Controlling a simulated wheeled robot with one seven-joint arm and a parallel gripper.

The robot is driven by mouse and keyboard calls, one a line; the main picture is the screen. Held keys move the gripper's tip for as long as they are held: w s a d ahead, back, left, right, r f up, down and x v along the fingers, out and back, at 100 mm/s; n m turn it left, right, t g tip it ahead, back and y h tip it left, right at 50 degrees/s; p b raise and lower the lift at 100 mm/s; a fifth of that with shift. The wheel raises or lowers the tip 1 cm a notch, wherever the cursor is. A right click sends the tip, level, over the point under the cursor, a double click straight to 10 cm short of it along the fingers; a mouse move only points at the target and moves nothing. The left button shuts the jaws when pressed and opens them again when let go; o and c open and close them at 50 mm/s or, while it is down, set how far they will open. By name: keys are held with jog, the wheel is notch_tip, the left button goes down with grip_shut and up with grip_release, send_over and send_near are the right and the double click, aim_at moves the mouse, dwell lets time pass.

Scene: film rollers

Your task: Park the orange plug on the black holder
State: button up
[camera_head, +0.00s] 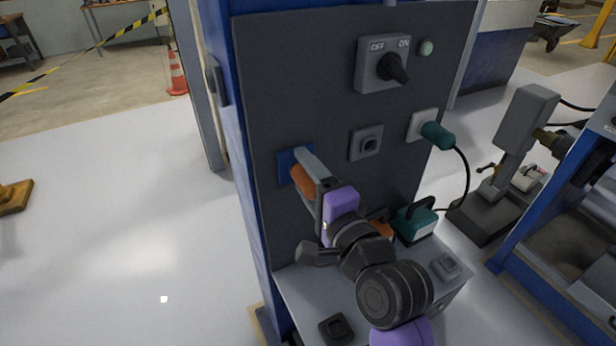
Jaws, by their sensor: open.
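The orange plug (303,182) is at the blue square socket (286,167) on the left of the dark panel. It points at the socket and looks seated in it, though the contact is partly hidden. My gripper (305,171) is open around the plug, with one light grey finger along its upper right side. The other finger is mostly hidden. The black holder (337,329) is a square block with a recess on the grey shelf at the front left, with nothing visible in it.
A grey socket (366,143) and an OFF/ON switch (383,66) are on the panel. A green plug (437,135) sits in a white socket, its cord hanging right. A teal box (415,222), an orange thing (379,229) and a grey holder (446,267) are on the shelf.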

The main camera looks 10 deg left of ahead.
dwell(0.8)
grip_shut()
jog(key=shift+p, duration=0.3)
jog(key=shift+p+v, duration=0.9)
jog(key=shift+v, duration=2.05)
